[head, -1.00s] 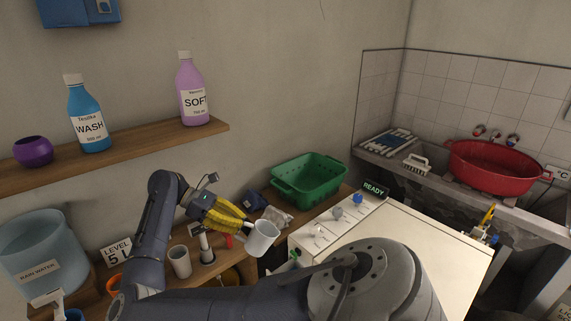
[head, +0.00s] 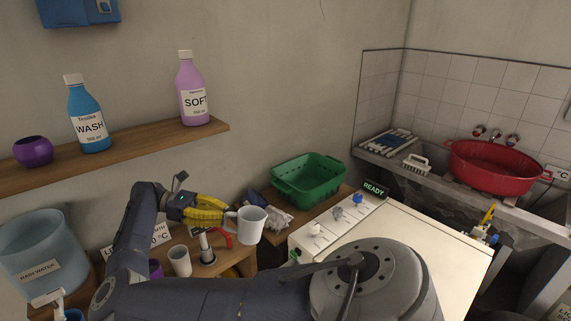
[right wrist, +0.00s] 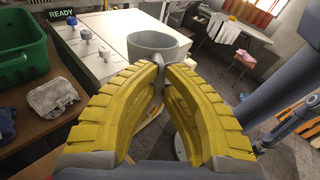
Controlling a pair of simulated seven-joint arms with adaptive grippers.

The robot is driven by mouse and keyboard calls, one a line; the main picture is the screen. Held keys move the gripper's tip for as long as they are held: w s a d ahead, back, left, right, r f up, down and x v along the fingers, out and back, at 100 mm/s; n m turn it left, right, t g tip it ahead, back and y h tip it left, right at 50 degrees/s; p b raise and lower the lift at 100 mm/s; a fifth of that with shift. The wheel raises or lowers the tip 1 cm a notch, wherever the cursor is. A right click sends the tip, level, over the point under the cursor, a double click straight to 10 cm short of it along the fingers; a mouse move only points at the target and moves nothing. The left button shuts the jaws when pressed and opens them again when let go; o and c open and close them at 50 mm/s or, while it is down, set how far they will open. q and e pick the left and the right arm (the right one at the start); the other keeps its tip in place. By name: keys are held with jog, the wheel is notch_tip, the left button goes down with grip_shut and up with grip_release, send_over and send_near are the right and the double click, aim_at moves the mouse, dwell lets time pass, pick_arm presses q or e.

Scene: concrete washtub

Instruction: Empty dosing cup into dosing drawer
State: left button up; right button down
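My right gripper (head: 230,217), with yellow ribbed fingers, is shut on the handle of a pale grey cup (head: 251,226). The cup hangs in the air just left of the cream machine (head: 425,235) and looks nearly upright in the head view. In the right wrist view the fingertips (right wrist: 160,68) pinch the handle and the cup (right wrist: 152,47) is beyond them, near the machine's panel edge. What the cup holds cannot be seen. I cannot make out a dosing drawer in either view. My left gripper is not in view.
The machine's top has knobs (head: 358,199) and a READY display (head: 374,190). A green basket (head: 310,180) and a crumpled cloth (right wrist: 53,96) lie behind on the wooden bench. A smaller cup (head: 180,261) stands left. A red tub (head: 490,167) sits in the sink area.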

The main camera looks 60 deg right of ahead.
jog(key=shift+r, duration=1.95)
jog(key=shift+m+g+h, duration=0.3)
jog(key=shift+m+g, duration=0.2)
jog(key=shift+g, duration=0.3)
jog(key=shift+r, duration=0.1)
